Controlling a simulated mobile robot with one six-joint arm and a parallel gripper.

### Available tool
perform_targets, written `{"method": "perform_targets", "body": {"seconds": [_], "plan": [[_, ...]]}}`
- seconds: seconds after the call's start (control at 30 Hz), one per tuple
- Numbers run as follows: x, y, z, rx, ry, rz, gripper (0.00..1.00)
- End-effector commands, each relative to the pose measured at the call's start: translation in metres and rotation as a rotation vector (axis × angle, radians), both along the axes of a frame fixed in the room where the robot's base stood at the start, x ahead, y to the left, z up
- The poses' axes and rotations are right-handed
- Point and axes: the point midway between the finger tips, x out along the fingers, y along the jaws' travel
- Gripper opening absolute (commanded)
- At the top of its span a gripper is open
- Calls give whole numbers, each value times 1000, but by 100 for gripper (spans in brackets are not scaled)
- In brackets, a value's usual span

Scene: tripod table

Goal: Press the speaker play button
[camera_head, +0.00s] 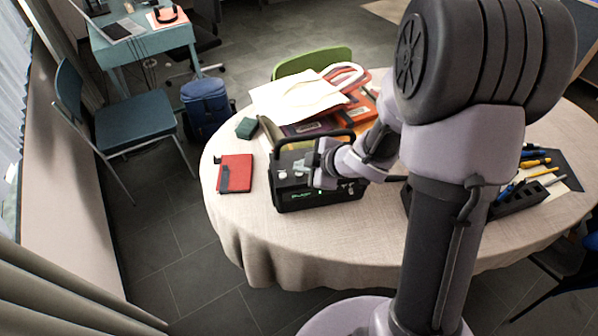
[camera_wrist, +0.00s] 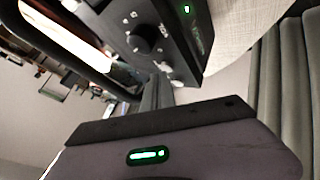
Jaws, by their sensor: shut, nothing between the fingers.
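The speaker (camera_head: 290,200) is a black box with a carry handle, standing on the round table with green lit marks on its front. In the wrist view its dark panel (camera_wrist: 165,20) fills the top, with a round knob (camera_wrist: 147,38), small pale parts and a green light. I cannot tell which part is the play button. My gripper (camera_head: 319,172) is shut and empty, over the right part of the speaker's top. Whether it touches the speaker is unclear. In the wrist view my gripper's grey body with a green light shows at the bottom; its fingertips are not clear.
A red and black notebook (camera_head: 235,173) and a dark green box (camera_head: 246,128) lie left of the speaker. Papers and folders (camera_head: 300,97) are piled behind it. A black organizer (camera_head: 518,200) with pens stands at the right. The table's front edge is clear.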

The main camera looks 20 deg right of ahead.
Motion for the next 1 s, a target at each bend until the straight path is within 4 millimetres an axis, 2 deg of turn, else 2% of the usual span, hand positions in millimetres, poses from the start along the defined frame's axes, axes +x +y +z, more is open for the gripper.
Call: {"method": "perform_targets", "body": {"seconds": [0.63,1.0], "plan": [[0,0,-4,0,0,0,0],[0,0,13,0,0,0,0]]}}
